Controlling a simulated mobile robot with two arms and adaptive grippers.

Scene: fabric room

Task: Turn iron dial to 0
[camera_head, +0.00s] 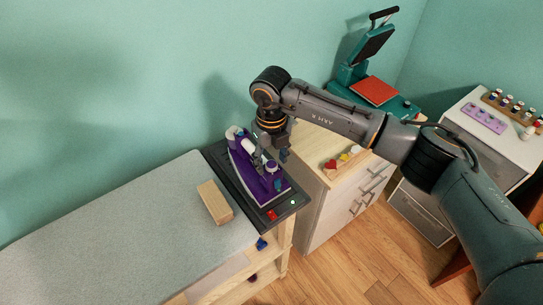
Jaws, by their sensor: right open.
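A purple and white iron (246,167) rests on a dark stand (281,204) at the right end of the ironing board (120,232). My right gripper (272,160) is open above the iron, close to its upper right side. I cannot tell whether its fingers touch the iron. The iron's dial and its setting are too small and partly covered by the gripper to make out. My left gripper does not show.
A wooden block (215,203) lies on the board left of the iron. A wooden cabinet (335,195) with a small tray of coloured pieces (346,159) stands to the right. A teal heat press (375,85) is behind my right arm. The wall is close behind the iron.

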